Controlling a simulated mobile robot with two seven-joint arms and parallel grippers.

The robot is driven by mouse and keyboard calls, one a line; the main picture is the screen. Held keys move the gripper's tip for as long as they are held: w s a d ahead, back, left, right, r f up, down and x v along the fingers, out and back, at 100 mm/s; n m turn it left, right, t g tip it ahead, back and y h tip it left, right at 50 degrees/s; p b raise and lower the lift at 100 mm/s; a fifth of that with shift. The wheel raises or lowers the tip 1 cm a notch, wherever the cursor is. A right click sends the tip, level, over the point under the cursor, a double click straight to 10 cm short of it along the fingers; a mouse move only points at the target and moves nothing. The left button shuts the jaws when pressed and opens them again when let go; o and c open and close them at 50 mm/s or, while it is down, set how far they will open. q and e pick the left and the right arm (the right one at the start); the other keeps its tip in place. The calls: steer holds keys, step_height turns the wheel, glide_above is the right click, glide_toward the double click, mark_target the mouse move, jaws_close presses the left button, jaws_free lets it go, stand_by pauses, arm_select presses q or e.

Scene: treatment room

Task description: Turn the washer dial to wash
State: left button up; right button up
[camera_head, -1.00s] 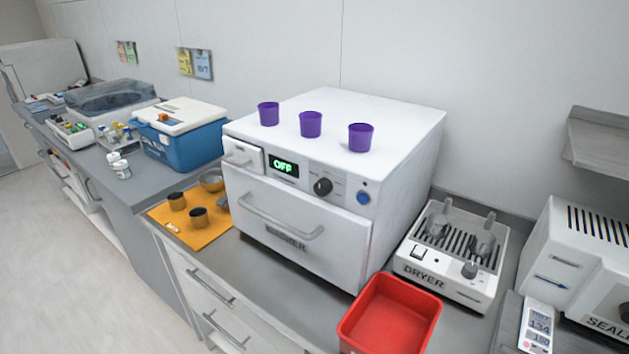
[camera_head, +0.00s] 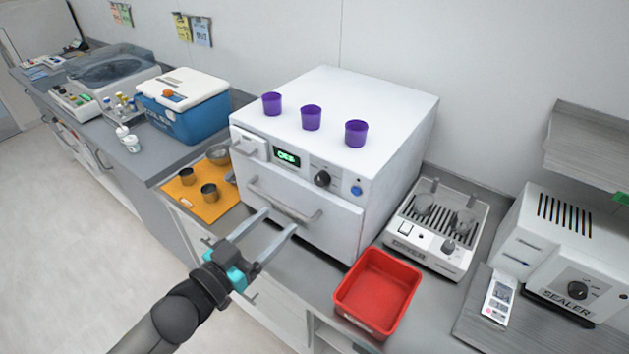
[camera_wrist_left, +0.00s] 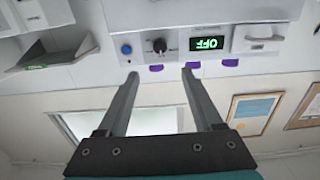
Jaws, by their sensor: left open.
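The white washer (camera_head: 380,110) stands on the counter against the wall. Its black dial (camera_head: 322,178) is on the front panel, between the green display (camera_head: 287,157) and a blue button (camera_head: 356,190). In the left wrist view the picture is upside down; the display (camera_wrist_left: 207,43) reads OFF and the dial (camera_wrist_left: 159,46) shows beyond the fingers. My left gripper (camera_head: 281,220) is open and empty in front of the washer door, below and left of the dial, apart from it. It also shows in the left wrist view (camera_wrist_left: 160,72). My right gripper is not in view.
Three purple cups (camera_head: 311,117) stand on the washer. The door handle (camera_head: 284,202) projects below the dial. An orange mat (camera_head: 196,201) with metal cups lies left.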

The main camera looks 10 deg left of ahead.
mark_target(319, 181)
arm_select(q)
steer(key=x, duration=1.3)
steer(key=shift+w+d+p, duration=0.15)
steer(key=shift+p, duration=0.2)
jaws_close()
